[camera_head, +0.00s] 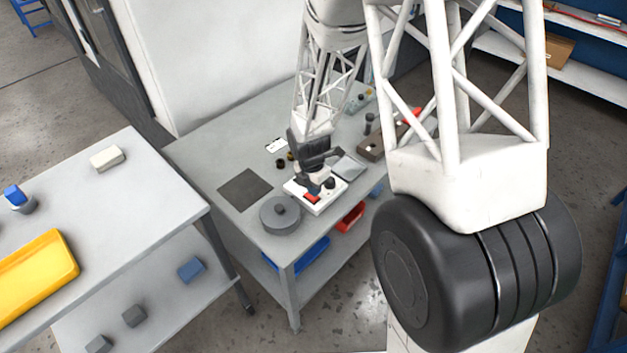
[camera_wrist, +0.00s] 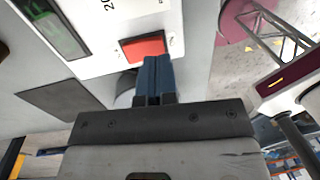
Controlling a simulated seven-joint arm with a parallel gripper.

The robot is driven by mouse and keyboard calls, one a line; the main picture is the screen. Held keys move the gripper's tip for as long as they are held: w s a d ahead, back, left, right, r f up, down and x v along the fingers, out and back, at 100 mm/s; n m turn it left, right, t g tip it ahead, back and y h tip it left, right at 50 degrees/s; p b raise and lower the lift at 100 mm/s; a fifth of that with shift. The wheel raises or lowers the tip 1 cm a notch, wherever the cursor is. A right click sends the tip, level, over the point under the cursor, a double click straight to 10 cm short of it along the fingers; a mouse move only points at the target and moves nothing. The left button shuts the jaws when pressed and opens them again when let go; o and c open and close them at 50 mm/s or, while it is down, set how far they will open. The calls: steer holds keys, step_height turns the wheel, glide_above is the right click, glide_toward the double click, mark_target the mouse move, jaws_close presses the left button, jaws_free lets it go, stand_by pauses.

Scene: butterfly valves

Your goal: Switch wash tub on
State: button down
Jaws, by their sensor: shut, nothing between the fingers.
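A white control box (camera_head: 318,193) with a red switch (camera_head: 311,198) and a dark knob (camera_head: 330,182) sits near the front edge of the grey workbench. In the wrist view the red switch (camera_wrist: 143,47) is set in the white panel (camera_wrist: 110,22). My gripper (camera_head: 317,181) is over this box. In the wrist view my gripper (camera_wrist: 157,62) has its blue fingers together and empty, their tips overlapping the switch's lower edge; I cannot tell whether they touch it. A round grey lidded tub (camera_head: 281,214), possibly the wash tub, stands left of the box.
A dark square mat (camera_head: 245,190) lies left on the workbench (camera_head: 225,153). Small dark parts and a brown block (camera_head: 371,148) stand behind the box. A red bin (camera_head: 350,217) is below the front edge. A second table (camera_head: 130,190) with a yellow tray (camera_head: 35,275) stands left.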

mark_target(316, 198)
steer(key=shift+s+f, duration=0.1)
steer(key=shift+f, duration=0.8)
steer(key=shift+d+f, duration=0.1)
steer(key=shift+f, duration=0.1)
steer(key=shift+r, duration=0.1)
steer(key=shift+w+a+r, duration=0.15)
steer(key=shift+w+a, duration=0.3)
steer(key=shift+a, duration=0.05)
steer(key=shift+r, duration=0.2)
stand_by(0.4)
step_height(316, 198, up, 14)
steer(key=s+d, duration=0.1)
steer(key=shift+f, duration=0.2)
stand_by(0.8)
steer(key=shift+d, duration=0.1)
stand_by(0.3)
